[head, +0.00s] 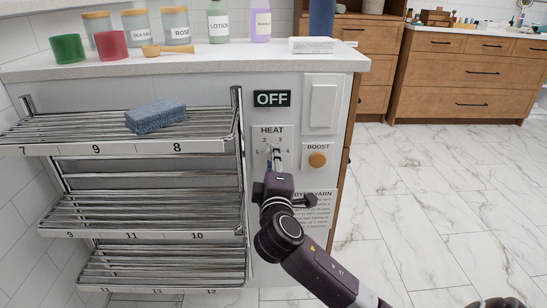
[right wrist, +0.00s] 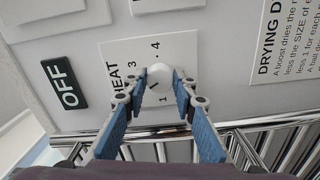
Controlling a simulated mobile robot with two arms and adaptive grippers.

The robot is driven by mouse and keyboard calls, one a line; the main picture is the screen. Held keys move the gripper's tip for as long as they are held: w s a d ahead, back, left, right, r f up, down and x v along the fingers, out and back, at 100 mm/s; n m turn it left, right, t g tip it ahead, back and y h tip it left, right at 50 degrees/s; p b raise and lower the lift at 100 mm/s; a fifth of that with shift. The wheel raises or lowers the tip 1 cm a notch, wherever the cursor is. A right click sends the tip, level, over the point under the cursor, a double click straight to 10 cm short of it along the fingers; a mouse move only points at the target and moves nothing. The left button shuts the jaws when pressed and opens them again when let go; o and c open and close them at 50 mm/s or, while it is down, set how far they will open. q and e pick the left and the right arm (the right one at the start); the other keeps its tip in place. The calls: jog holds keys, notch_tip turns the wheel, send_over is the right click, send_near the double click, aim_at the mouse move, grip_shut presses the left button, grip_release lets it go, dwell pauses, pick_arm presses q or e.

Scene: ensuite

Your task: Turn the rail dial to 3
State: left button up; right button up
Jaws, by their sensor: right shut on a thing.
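The rail dial is a round white knob (right wrist: 159,74) on the white HEAT plate (head: 262,133), which also shows in the right wrist view (right wrist: 184,54). Numbers 1 to 4 are around it in the head view. My right gripper (head: 276,160) covers most of the dial there. In the right wrist view my right gripper (right wrist: 160,84) has its blue-padded fingers shut on the dial's two sides. A short dark line on the knob slants to the picture's lower left, towards the hidden 2; its exact setting is hard to tell. My left gripper is out of view.
An OFF sign (head: 272,98), a white switch (head: 323,105) and an orange BOOST button (head: 317,160) are close to the dial. A chrome rail rack (head: 150,210) stands left, with a blue sponge (head: 156,117) on top. Open floor lies right.

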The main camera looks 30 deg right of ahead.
jog(key=m, duration=1.1)
jog(key=shift+f+p, duration=0.2)
jog(key=shift+p, duration=0.2)
jog(key=shift+m, duration=0.4)
jog(key=o, duration=1.1)
jog(key=shift+o, duration=0.3)
jog(key=shift+r, duration=0.1)
notch_tip(320, 180, up, 10)
